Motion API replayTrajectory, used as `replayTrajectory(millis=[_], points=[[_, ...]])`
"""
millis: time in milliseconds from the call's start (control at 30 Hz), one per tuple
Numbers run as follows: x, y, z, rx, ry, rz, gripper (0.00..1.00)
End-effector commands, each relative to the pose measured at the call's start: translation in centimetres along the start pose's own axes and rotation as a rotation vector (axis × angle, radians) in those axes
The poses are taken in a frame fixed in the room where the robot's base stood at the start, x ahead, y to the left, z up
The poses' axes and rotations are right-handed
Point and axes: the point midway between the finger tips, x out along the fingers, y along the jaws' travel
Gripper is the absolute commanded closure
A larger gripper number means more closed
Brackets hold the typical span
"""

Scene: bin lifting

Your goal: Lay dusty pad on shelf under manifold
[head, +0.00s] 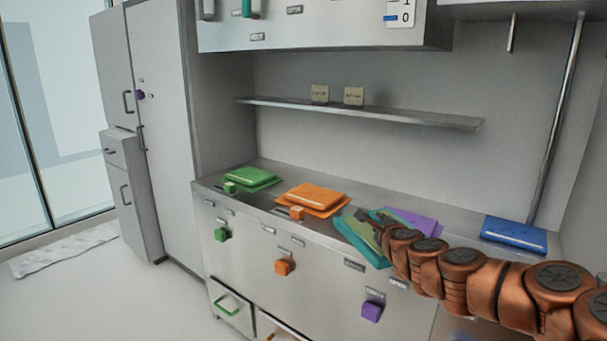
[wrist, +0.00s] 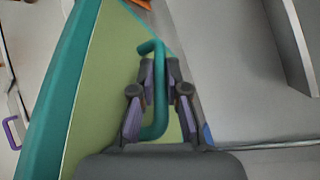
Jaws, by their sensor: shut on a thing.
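A pad with a dull green face and teal edges (head: 360,240) is held tilted above the front of the steel counter, at the end of my copper-coloured arm. In the wrist view the pad's green face (wrist: 100,90) and its teal bar handle (wrist: 160,85) show. My gripper (wrist: 155,95) is shut on the handle; it also shows in the head view (head: 384,226), partly hidden by the arm. The shelf (head: 400,116) is a thin metal ledge on the back wall, above and behind the pad. Above it hangs a grey box (head: 320,37) with labels, possibly the manifold.
Two small tan cards (head: 320,94) (head: 354,96) stand on the shelf; the rest of it looks bare. Green (head: 250,177), orange (head: 318,196), purple (head: 415,219) and blue (head: 514,233) pads lie on the counter. A vertical pipe (head: 557,120) stands at the right.

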Motion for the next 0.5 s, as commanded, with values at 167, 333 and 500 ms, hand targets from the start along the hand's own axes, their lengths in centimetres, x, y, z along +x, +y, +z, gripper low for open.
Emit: replayTrajectory(millis=[167,333,500], points=[[0.8,0.6,0.8,0.004,0.011,-0.008,1.0],[1.6,1.2,1.6,0.007,0.025,-0.017,1.0],[1.6,0.8,1.7,0.004,0.026,-0.026,1.0]])
